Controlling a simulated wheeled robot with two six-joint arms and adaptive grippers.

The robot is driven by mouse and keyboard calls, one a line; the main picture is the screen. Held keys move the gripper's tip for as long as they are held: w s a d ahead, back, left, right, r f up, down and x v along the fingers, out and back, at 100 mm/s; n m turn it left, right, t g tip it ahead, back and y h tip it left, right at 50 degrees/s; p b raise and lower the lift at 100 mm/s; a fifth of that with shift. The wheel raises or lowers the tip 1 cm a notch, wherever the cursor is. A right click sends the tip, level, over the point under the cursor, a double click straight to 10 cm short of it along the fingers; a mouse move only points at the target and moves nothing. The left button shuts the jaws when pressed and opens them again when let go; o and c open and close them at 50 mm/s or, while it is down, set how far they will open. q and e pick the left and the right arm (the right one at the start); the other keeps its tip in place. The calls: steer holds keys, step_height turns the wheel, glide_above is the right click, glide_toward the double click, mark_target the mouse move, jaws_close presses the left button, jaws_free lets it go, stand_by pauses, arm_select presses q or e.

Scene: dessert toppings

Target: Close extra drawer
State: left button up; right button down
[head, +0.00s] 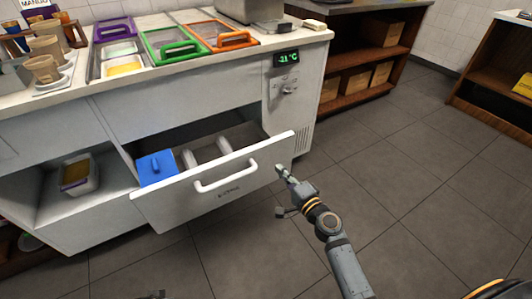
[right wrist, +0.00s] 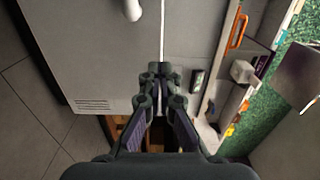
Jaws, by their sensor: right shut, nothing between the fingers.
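The extra drawer (head: 235,190) is pulled open under the counter in the head view. Its white front panel has a white bar handle (head: 226,178). A blue-lidded container (head: 157,168) and pale containers (head: 207,150) sit inside it. My right gripper (head: 283,174) is just right of the drawer front's right end, apart from the handle. In the right wrist view my right gripper (right wrist: 160,72) is shut and empty in front of pale cabinet surfaces. A small dark tip (head: 157,295) at the head view's bottom edge may be my left gripper; its fingers are not readable.
The counter holds purple (head: 115,30), green (head: 170,47) and orange-lidded (head: 220,35) topping containers. An open compartment left of the drawer holds a container (head: 78,175). Wooden shelves (head: 370,55) stand behind. The tiled floor at right is clear.

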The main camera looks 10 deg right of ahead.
mark_target(262, 148)
steer(key=x, duration=0.9)
steer(key=shift+w+a+f, duration=0.1)
steer(key=shift+w+a, duration=0.05)
steer(key=shift+w, duration=0.2)
